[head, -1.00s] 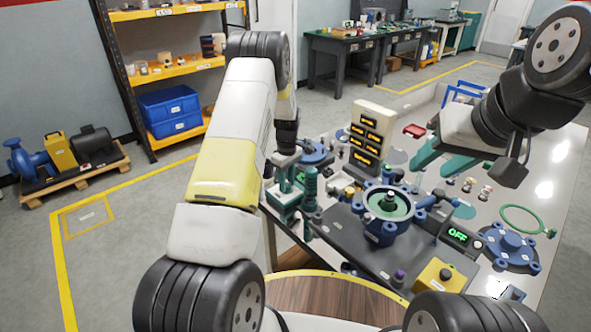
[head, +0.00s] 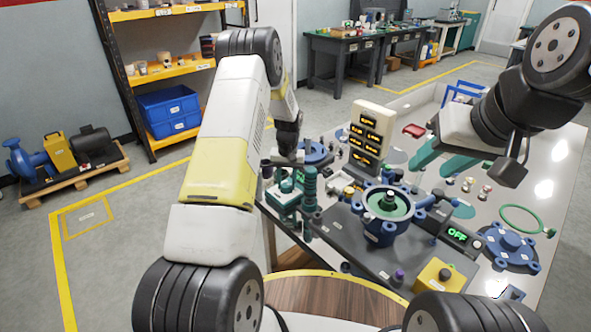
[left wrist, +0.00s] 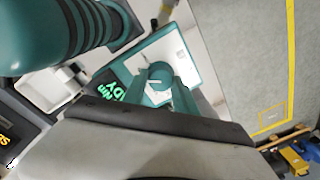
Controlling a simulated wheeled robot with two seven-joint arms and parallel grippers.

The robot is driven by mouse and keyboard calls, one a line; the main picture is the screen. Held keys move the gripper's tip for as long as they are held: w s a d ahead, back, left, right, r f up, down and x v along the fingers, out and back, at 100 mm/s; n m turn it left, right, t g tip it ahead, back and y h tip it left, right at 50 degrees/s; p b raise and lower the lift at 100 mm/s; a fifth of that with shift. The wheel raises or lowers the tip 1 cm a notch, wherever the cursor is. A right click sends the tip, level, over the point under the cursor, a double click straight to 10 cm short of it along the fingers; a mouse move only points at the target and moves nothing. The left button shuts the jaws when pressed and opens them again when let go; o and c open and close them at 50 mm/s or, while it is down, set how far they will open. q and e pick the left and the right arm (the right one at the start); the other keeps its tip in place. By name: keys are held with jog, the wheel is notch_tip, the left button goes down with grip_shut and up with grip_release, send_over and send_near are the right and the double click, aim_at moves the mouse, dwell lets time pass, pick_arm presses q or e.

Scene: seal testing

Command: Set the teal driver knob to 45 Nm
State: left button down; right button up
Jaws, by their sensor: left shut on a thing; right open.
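The teal driver (head: 311,182) stands upright at the left edge of the bench, and its ribbed body (left wrist: 75,28) fills the upper left of the left wrist view. The round teal knob (left wrist: 159,76) sits on a white panel with a teal frame. My left gripper (head: 286,180) reaches down beside the driver; in the left wrist view its teal fingers (left wrist: 163,92) are shut on the knob. The setting cannot be read. A green-lettered display (left wrist: 108,91) is partly hidden. My right gripper (head: 440,160) is open and empty above the bench's far side.
A blue pump housing (head: 388,208) stands mid-bench, in front of a panel of lit displays (head: 368,135). A box reading OFF (head: 458,234), a blue flange (head: 511,246), a green ring (head: 521,219) and a yellow button box (head: 438,276) lie to the right.

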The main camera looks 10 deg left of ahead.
aim_at(288, 185)
pick_arm(q)
jog(key=m, duration=0.4)
jog(key=shift+m, duration=0.4)
jog(key=m, duration=0.4)
jog(key=shift+m, duration=0.3)
jog(key=c, duration=1)
grip_release()
jog(key=shift+s+d+r, duration=0.1)
jog(key=shift+r, duration=1.9)
jog(key=shift+s+d+r, duration=0.1)
jog(key=shift+r, duration=1.85)
